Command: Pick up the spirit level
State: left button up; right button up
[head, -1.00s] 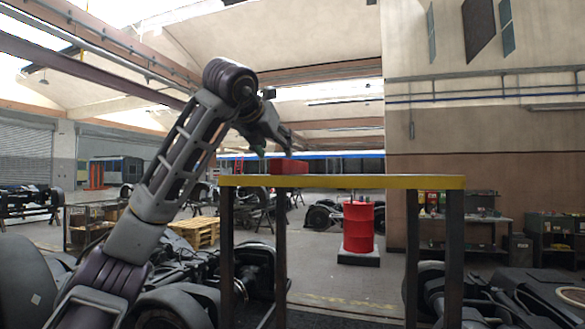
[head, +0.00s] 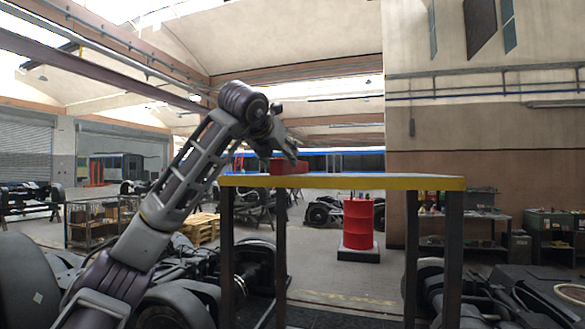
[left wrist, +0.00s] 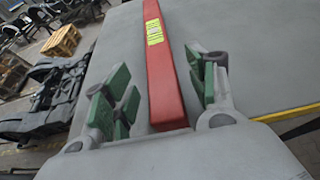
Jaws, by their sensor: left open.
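The spirit level is a long red bar (left wrist: 165,80) with a yellow label, lying on the grey tabletop (left wrist: 240,45) in the left wrist view. In the head view its red end (head: 288,167) shows at the left part of the table with the yellow edge. My left gripper (left wrist: 160,100) is open, with its green-padded fingers on either side of the bar's near end. In the head view the left gripper (head: 285,153) is just above the bar, partly covering it. My right gripper is not in view.
The table's yellow front edge (head: 340,182) and dark legs stand before me, and the tabletop right of the bar looks clear. A red drum (head: 358,225) stands behind the table. A wooden pallet (head: 200,228) and dark bogie parts lie to the left.

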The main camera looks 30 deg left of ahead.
pick_arm(q)
jog(key=shift+p+x, duration=0.65)
jog(key=shift+x, duration=1.35)
grip_shut()
jog(key=shift+r, duration=0.2)
jog(key=shift+r, duration=4.85)
